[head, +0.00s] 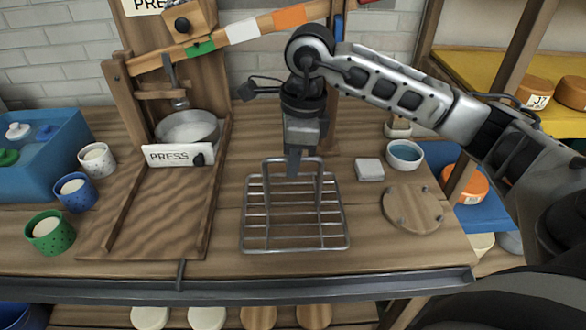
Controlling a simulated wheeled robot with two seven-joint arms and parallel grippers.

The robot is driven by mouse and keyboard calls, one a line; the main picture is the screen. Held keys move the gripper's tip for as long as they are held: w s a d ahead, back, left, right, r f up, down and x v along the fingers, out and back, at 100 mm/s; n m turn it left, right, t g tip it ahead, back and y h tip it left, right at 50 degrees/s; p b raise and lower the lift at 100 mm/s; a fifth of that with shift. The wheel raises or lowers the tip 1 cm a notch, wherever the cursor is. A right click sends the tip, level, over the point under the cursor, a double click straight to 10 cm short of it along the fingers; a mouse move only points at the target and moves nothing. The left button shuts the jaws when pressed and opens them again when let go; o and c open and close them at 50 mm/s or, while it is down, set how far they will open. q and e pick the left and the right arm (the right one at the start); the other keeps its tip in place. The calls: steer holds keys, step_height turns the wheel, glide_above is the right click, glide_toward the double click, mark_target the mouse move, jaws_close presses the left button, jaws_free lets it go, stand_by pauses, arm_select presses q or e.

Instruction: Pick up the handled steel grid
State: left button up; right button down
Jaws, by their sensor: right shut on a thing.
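The handled steel grid (293,224) is a square wire rack with an arched handle at its far side. It is over the middle of the wooden worktop, right of the press. I cannot tell whether it touches the top or is slightly raised. My right gripper (294,165) reaches down from above and is shut on the grid's handle. The fingers hide part of the handle. My left gripper is not in view.
The wooden press (165,215) stands at left, with a metal pot (187,128) and several cups beside it. A white block (370,169), a blue-filled bowl (405,155) and a round wooden disc (412,209) lie at right. The worktop's front edge is close to the grid.

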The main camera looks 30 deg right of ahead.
steer(key=s+a+r+b, duration=0.1)
steer(key=s+a+r, duration=0.4)
steer(key=a+r, duration=0.6)
steer(key=shift+a, duration=1)
steer(key=shift+s+f, duration=0.1)
